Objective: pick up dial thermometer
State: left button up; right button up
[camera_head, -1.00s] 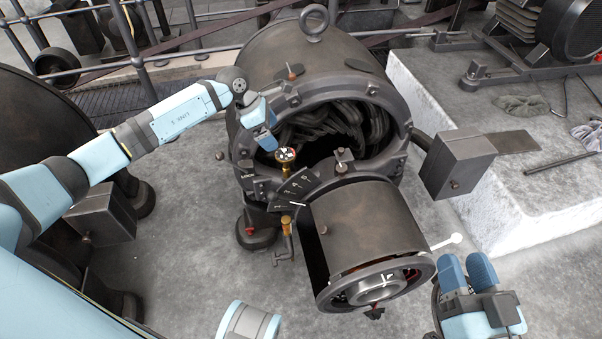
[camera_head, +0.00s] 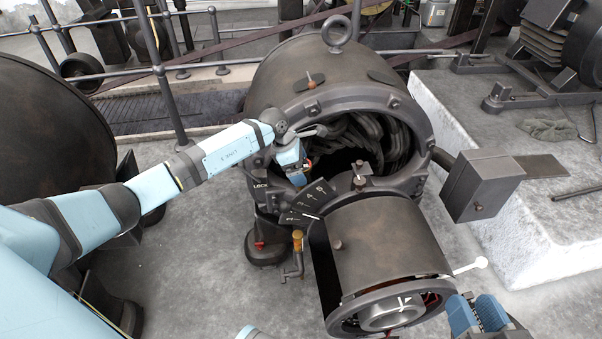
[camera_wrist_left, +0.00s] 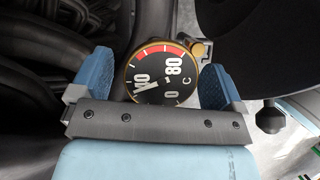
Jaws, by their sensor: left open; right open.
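The dial thermometer (camera_wrist_left: 158,74) has a round black face, a red arc, white numbers and a brass rim. In the left wrist view it sits between the two blue fingers of my left gripper (camera_wrist_left: 153,82), which is open around it. A small gap shows on the dial's right side. In the head view my left gripper (camera_head: 297,172) is at the front rim of the open dynamo housing and mostly hides the thermometer. My right gripper (camera_head: 477,314) is open and empty at the lower right, beside the front drum.
The dynamo housing (camera_head: 325,75) holds dark coils behind the gripper. The front drum (camera_head: 385,235) and a numbered lever plate (camera_head: 312,203) stand close by. A brass-topped pipe (camera_head: 297,242) rises below. A grey box (camera_head: 480,187) sticks out at right.

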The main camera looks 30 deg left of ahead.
pick_arm(q)
jog(key=shift+x, duration=0.85)
pick_arm(e)
jog(key=shift+w+d, duration=0.1)
jog(key=shift+w, duration=0.1)
pick_arm(q)
jog(key=shift+c, duration=0.3)
jog(key=c, duration=1.2)
jog(key=shift+r, duration=0.1)
notch_tip(320, 180, up, 20)
jog(key=p, duration=0.6)
pick_arm(e)
notch_tip(320, 180, up, 8)
jog(key=m+t, duration=0.1)
jog(key=t, duration=0.2)
jog(key=shift+s+d+r, duration=0.2)
jog(key=shift+s, duration=0.1)
